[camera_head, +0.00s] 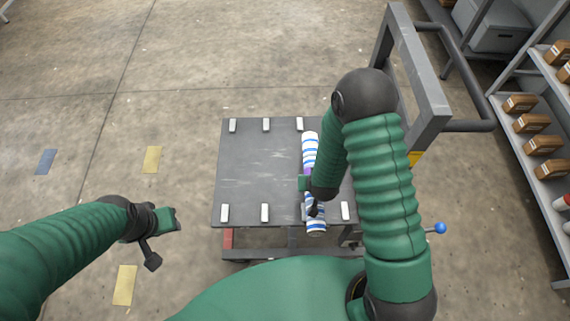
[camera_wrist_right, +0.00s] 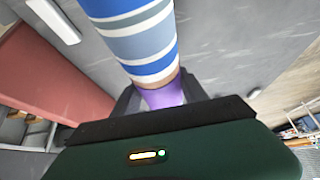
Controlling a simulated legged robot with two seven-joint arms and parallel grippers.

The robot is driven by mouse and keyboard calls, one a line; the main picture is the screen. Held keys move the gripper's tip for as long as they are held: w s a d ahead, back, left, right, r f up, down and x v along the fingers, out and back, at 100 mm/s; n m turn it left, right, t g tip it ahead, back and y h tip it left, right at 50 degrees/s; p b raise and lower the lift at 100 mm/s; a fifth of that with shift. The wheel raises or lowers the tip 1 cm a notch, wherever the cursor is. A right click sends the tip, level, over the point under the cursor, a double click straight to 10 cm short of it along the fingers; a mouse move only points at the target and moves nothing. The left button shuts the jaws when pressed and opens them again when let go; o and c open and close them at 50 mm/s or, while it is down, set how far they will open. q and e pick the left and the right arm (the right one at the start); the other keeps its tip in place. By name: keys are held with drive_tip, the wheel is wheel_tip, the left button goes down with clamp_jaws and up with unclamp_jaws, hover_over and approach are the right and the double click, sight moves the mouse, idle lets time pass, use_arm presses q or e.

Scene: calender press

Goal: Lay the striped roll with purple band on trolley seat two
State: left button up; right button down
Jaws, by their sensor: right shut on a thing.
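The striped roll (camera_head: 311,150), white with blue and grey bands, lies lengthwise over the right half of the trolley (camera_head: 240,170). Its near end reaches past the trolley's near edge. My right gripper (camera_head: 306,183) is shut on the roll at its purple band (camera_wrist_right: 163,97); the striped part (camera_wrist_right: 138,40) extends up in the right wrist view. White seat blocks stand in a far row (camera_head: 266,125) and a near row (camera_head: 264,213). My right arm hides part of both rows, and I cannot tell whether the roll touches the deck. My left gripper (camera_head: 170,219) is empty, left of the trolley; its jaw opening is unclear.
A grey push-handle frame (camera_head: 415,70) rises at the trolley's right. Shelves with brown boxes (camera_head: 530,123) stand at the far right. A blue-knobbed lever (camera_head: 439,228) sticks out near my right arm. The floor on the left is clear, with flat yellow (camera_head: 151,160) and blue marks.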

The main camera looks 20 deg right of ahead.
hover_over(284, 161)
drive_tip(key=s, duration=0.2)
drive_tip(key=shift+s+a+f, duration=0.1)
drive_tip(key=shift+a+f, duration=0.05)
drive_tip(key=shift+f, duration=0.5)
drive_tip(key=f, duration=0.3)
drive_tip(key=shift+w+a+f+b, duration=0.15)
drive_tip(key=shift+w+f+b, duration=0.15)
drive_tip(key=shift+f+b, duration=0.1)
drive_tip(key=shift+r, duration=0.1)
drive_tip(key=c, duration=0.6)
unclamp_jaws()
